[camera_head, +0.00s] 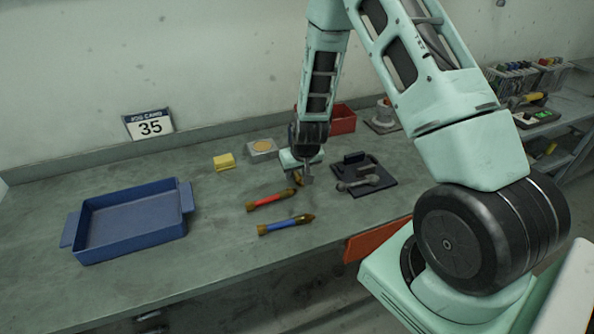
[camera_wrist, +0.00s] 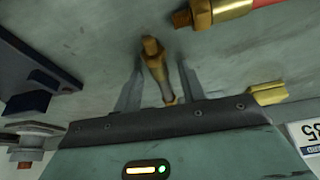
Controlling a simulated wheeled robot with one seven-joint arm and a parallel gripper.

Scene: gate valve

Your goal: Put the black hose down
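My gripper (camera_head: 305,178) is low over the middle of the bench. In the wrist view its two fingers (camera_wrist: 158,88) stand apart, with a brass fitting (camera_wrist: 155,62) between them and a gap visible on each side. This fitting appears to be the end of the black hose; its body is hidden under my gripper. The fitting also shows small beside the fingertips in the head view (camera_head: 297,179). It looks to be at or close to the bench top; exact contact cannot be told.
A red hose (camera_head: 268,200) and a blue hose (camera_head: 284,226) lie in front. A blue tray (camera_head: 186,196) stands left, a yellow block (camera_head: 224,162) behind. A dark plate (camera_head: 378,187) with grey metal parts lies right, a red bin (camera_head: 343,121) behind. The bench between tray and hoses is clear.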

